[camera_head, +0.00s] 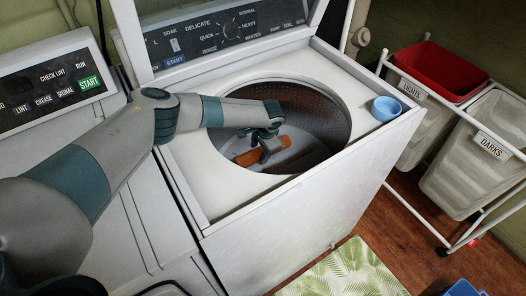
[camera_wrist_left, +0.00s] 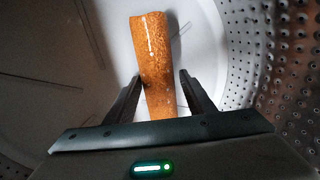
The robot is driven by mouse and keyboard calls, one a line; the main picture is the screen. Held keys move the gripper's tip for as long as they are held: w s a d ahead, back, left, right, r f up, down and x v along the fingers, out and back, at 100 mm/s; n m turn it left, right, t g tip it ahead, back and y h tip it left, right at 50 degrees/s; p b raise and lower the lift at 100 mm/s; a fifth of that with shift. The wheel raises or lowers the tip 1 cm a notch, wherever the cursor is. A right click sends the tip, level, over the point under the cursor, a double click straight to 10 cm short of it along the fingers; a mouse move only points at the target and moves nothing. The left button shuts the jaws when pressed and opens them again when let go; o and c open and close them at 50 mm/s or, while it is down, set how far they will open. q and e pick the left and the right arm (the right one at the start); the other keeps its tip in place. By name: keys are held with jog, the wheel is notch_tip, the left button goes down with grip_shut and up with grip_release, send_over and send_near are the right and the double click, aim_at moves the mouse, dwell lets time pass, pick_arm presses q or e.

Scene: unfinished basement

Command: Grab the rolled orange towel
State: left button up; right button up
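The rolled orange towel (camera_head: 250,157) lies inside the open washing machine's drum (camera_head: 325,125). In the left wrist view the towel (camera_wrist_left: 155,50) runs lengthwise away from me, its near end between the fingers. My left gripper (camera_head: 268,152) reaches down into the drum and covers the towel's middle in the head view. In the left wrist view the fingers of this gripper (camera_wrist_left: 160,80) are apart, one on each side of the towel. A gap shows on the right side; contact on the left is hard to tell. My right gripper is in neither view.
A blue cup (camera_head: 386,108) stands on the washer's right rim. A laundry cart with a red basket (camera_head: 440,70) and grey bins stands at right. A leaf-patterned mat (camera_head: 345,272) lies on the floor.

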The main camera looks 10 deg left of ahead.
aim_at(259, 147)
pick_arm(q)
jog(key=c, duration=0.6)
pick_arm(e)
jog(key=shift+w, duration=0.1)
